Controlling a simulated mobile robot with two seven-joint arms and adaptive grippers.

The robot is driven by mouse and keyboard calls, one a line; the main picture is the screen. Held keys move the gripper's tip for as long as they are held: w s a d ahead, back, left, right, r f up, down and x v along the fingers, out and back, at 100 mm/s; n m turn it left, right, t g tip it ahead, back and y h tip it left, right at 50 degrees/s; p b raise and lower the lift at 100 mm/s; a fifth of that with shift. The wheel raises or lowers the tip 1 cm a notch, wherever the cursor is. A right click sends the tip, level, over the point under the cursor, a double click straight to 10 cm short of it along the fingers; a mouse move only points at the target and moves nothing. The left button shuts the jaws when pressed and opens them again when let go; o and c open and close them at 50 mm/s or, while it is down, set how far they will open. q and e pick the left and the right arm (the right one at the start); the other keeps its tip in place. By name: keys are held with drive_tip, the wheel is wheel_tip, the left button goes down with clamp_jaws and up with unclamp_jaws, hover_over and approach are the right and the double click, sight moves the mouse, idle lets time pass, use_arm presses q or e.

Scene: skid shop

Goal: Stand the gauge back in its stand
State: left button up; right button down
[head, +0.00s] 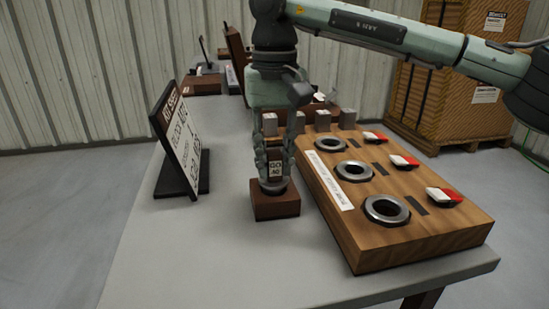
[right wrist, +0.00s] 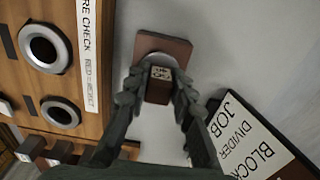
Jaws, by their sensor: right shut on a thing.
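My right gripper (head: 274,165) comes down from above and is shut on the gauge (head: 275,169), a small dark piece with a white lettered label. The gauge is upright, directly over the red-brown block stand (head: 275,207), which has a grey ring on top. The gauge's lower end meets or overlaps the ring in the head view, and I cannot tell how far it is inside. In the right wrist view, the fingers (right wrist: 158,92) flank the gauge (right wrist: 159,84), with the stand (right wrist: 168,44) beyond it. My left gripper is not in view.
A wooden fixture (head: 400,220) with several steel rings and red-white blocks stands close on the right. A tilted sign (head: 178,145) stands to the left. Several grey blocks (head: 323,120) and other items are behind. The bench (head: 190,250) is clear in front and at left.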

drive_tip(key=shift+f+b, duration=0.4)
drive_tip(key=shift+f, duration=0.3)
idle(0.5)
drive_tip(key=c, duration=1.2)
unclamp_jaws()
drive_tip(key=o, duration=0.4)
drive_tip(key=shift+r, duration=0.1)
drive_tip(key=shift+r+p, duration=2.45)
drive_tip(key=shift+r, duration=0.75)
drive_tip(key=shift+r+p, duration=0.55)
drive_tip(key=shift+r, duration=0.7)
